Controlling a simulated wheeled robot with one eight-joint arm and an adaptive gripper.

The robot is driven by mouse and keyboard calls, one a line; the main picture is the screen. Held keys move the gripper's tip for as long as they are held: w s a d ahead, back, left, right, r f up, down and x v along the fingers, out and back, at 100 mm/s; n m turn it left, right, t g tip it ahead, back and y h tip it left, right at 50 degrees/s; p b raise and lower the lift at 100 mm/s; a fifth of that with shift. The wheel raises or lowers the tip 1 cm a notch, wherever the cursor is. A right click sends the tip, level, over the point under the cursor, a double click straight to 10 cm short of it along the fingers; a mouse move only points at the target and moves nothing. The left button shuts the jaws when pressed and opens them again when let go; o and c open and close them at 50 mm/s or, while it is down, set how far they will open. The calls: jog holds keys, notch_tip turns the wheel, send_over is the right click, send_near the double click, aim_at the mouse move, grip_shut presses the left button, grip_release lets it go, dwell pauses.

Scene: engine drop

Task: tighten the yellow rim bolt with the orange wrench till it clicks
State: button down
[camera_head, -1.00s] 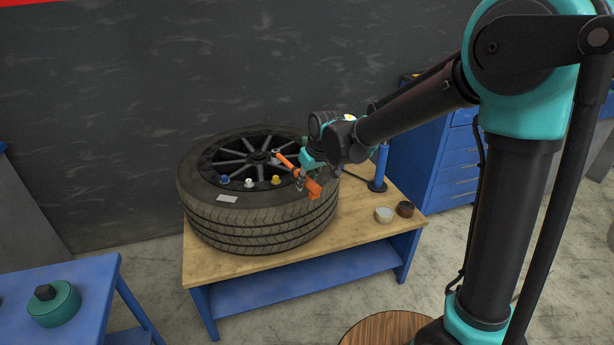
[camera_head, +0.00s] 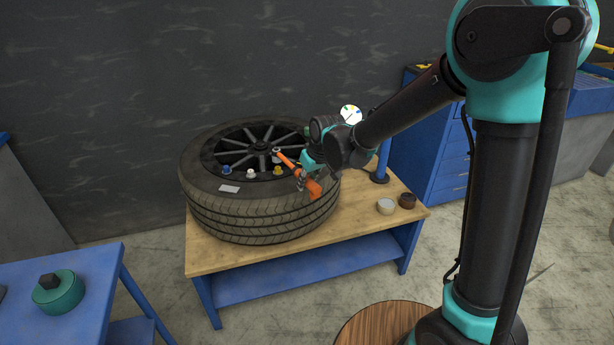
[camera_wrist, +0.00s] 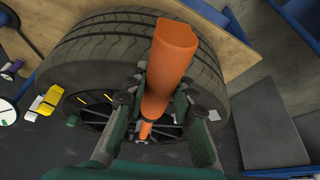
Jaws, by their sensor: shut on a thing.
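My gripper (camera_head: 304,172) is shut on the orange wrench (camera_head: 312,187), at the right side of the wheel. The wrench slants across the tyre's near right rim, its thin end pointing up and left. In the wrist view my gripper (camera_wrist: 157,96) holds the thick orange handle (camera_wrist: 172,55) between its fingers. The yellow bolt (camera_head: 277,171) stands at the near edge of the black rim, just below the wrench's thin end. The wrench end appears apart from the bolt in the head view. I cannot identify the yellow bolt in the wrist view.
The tyre (camera_head: 265,218) lies flat on a wooden-topped bench (camera_head: 355,224). A white bolt (camera_head: 250,173) and a blue bolt (camera_head: 227,170) stand left of the yellow one. A blue post (camera_head: 383,160) and two small cups stand right. A round dial (camera_head: 350,115) shows behind my arm.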

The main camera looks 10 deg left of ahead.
jog(key=shift+f, duration=2.5)
jog(key=c, duration=1.9)
grip_release()
grip_shut()
jog(key=shift+r, duration=0.2)
